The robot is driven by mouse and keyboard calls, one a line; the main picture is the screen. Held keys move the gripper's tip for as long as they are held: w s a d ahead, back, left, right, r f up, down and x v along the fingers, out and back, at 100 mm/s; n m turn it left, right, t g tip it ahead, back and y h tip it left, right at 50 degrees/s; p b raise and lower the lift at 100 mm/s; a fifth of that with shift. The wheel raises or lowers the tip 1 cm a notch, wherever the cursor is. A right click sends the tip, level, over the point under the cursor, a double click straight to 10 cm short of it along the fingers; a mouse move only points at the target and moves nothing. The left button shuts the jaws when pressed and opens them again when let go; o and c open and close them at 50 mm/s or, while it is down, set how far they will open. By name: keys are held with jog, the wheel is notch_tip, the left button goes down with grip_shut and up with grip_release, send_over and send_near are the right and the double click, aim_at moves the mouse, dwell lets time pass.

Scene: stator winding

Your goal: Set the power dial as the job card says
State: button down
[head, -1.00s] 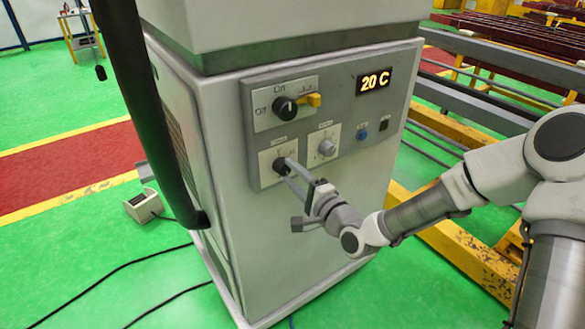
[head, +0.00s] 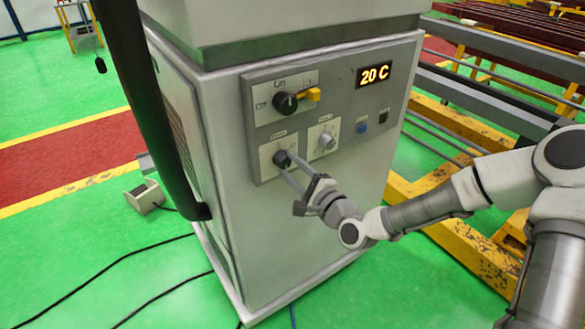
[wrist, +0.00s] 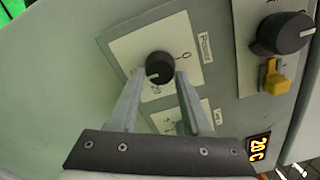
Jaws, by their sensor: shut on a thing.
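The power dial (wrist: 160,66) is a round black knob on a pale plate, at the lower left of the machine's control panel. It also shows in the head view (head: 281,158). A pale mark on the knob points to the lower left in the wrist view; the scale figures are too small to read surely. My gripper (wrist: 159,74) is shut on the dial, one finger on each side. In the head view my gripper (head: 287,162) reaches the panel from the lower right. I cannot make out a job card.
A grey knob (head: 327,141) sits right of the dial. Above are a black rotary switch (head: 286,103) with a yellow tab (head: 313,95) and a display (head: 374,75) reading "20 C". A blue button (head: 361,127) is further right. Yellow racks stand to the right.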

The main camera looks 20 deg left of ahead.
jog(key=shift+c, duration=1.7)
grip_release()
jog(key=shift+d, duration=0.1)
jog(key=p+v, duration=0.8)
jog(key=v, duration=0.9)
jog(key=shift+s, duration=0.2)
